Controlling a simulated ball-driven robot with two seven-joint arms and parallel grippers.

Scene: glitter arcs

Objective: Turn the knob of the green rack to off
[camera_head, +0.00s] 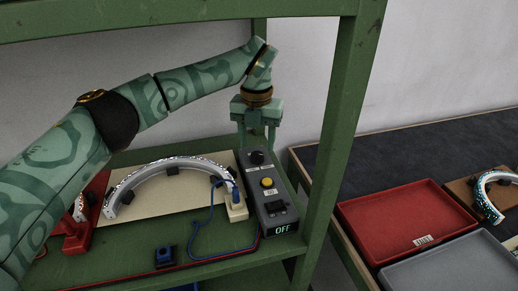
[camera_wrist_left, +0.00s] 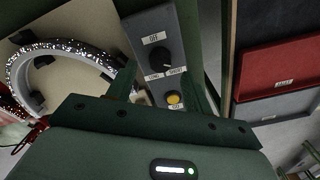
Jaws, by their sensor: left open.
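The green rack (camera_head: 340,120) holds a dark grey control box (camera_head: 283,212) with a black knob (camera_head: 257,158) at its far end. In the left wrist view the knob (camera_wrist_left: 160,57) has an OFF label above it and LONG and SHORT labels below. A small pale mark seems to sit on its lower right side, toward SHORT. My left gripper (camera_head: 257,145) points down at the knob's end of the box. Its open fingers (camera_wrist_left: 160,80) stand to either side, near the knob; I cannot tell whether they touch it. My right gripper is out of view.
The box also has a yellow button (camera_head: 267,182), a black switch (camera_head: 275,208) and a display reading OFF (camera_head: 282,229). A glittering arc (camera_head: 165,167) on a cream board, with a blue cable (camera_head: 196,228), lies to the left. Red (camera_head: 400,215) and grey trays (camera_head: 450,265) are at right.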

